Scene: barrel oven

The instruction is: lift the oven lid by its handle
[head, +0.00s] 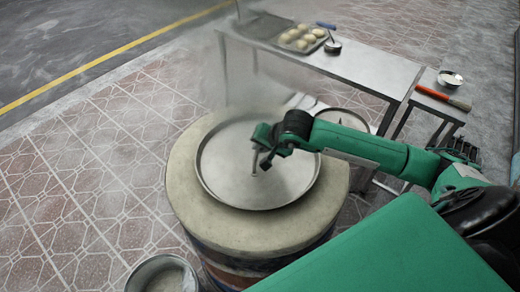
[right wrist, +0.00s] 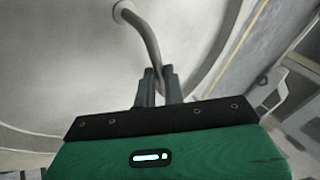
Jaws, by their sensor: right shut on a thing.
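The oven lid (head: 228,180) is a round grey metal disc over the top of the barrel oven (head: 185,205), which has a thick pale rim. I cannot tell whether a gap lies under the lid. My right gripper (head: 262,163) is over the lid's middle, and the lid fills much of the right wrist view (right wrist: 60,65). The handle (right wrist: 145,36) is a curved metal bar. My right gripper's fingers (right wrist: 158,76) are shut on it; in the head view the gripper mostly hides it. My left gripper is not in view.
A metal table (head: 340,62) behind the oven holds a tray of pale dough pieces (head: 300,38). A small stand (head: 425,98) at the right holds a bowl (head: 450,78) and a red-handled tool. A bucket (head: 162,274) stands at front left. Whitish steam or smoke hangs behind the lid.

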